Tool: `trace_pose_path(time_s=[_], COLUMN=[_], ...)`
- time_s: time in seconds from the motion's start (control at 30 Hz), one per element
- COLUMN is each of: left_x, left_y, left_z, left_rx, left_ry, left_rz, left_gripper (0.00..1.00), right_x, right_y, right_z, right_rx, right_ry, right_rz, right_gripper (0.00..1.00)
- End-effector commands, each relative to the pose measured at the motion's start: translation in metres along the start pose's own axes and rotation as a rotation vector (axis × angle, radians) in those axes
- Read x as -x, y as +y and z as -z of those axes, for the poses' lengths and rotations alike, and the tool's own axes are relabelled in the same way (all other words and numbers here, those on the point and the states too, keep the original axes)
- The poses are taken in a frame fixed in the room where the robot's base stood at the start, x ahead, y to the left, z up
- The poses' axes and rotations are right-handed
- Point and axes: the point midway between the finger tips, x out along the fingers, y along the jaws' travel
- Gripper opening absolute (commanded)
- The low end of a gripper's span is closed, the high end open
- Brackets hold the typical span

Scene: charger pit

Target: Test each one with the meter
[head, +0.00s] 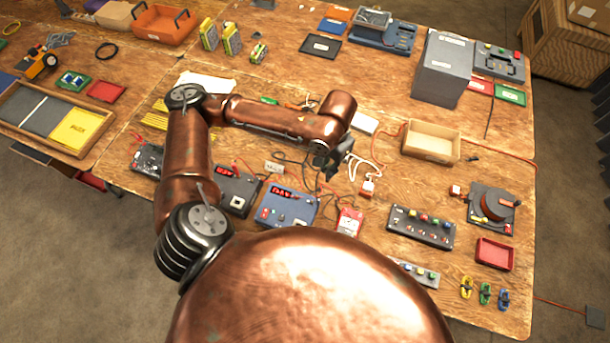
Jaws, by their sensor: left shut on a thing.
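My left gripper (337,170) is over the middle of the workbench, with its fingers pointing down and small in view. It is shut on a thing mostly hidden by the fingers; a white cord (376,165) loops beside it. A blue device with a red display (287,208) and a dark device with a red display (238,190) stand to the left. A small red handheld device, perhaps a meter (348,221), lies below the gripper. I cannot tell which device is the task's meter. My right gripper is not in view.
An open wooden box (431,143) stands right of the gripper. A black panel with coloured buttons (421,227), a red tray (494,253) and a cable reel (496,205) are at the lower right. Loose cables clutter the middle. Bare wood shows right of centre.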

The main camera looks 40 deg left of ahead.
Motion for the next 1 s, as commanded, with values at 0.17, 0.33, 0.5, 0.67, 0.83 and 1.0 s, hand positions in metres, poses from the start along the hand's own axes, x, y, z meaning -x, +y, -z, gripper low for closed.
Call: trace_pose_path(time_s=[0.17, 0.33, 0.5, 0.67, 0.83, 1.0], left_x=[-0.009, -0.022, -0.037, -0.049, -0.058, -0.064], left_y=[-0.007, -0.013, -0.017, -0.019, -0.021, -0.021], left_z=[-0.007, -0.015, -0.024, -0.034, -0.04, -0.043], left_rx=[-0.352, -0.738, -1.129, -1.461, -1.699, -1.797], left_ry=[-0.005, -0.005, -0.007, -0.009, -0.011, -0.012], left_rz=[-0.005, -0.006, -0.005, -0.005, -0.003, -0.002], left_gripper=[0.0, 0.0, 0.0, 0.0, 0.0, 0.0], right_x=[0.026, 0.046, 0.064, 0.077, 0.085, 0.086], right_y=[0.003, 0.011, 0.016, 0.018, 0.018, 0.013], right_z=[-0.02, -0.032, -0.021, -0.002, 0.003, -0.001], right_rx=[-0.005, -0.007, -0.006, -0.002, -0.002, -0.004], right_ry=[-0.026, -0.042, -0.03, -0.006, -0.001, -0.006], right_rz=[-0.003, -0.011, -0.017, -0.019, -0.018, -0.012], right_gripper=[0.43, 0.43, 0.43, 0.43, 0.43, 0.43])
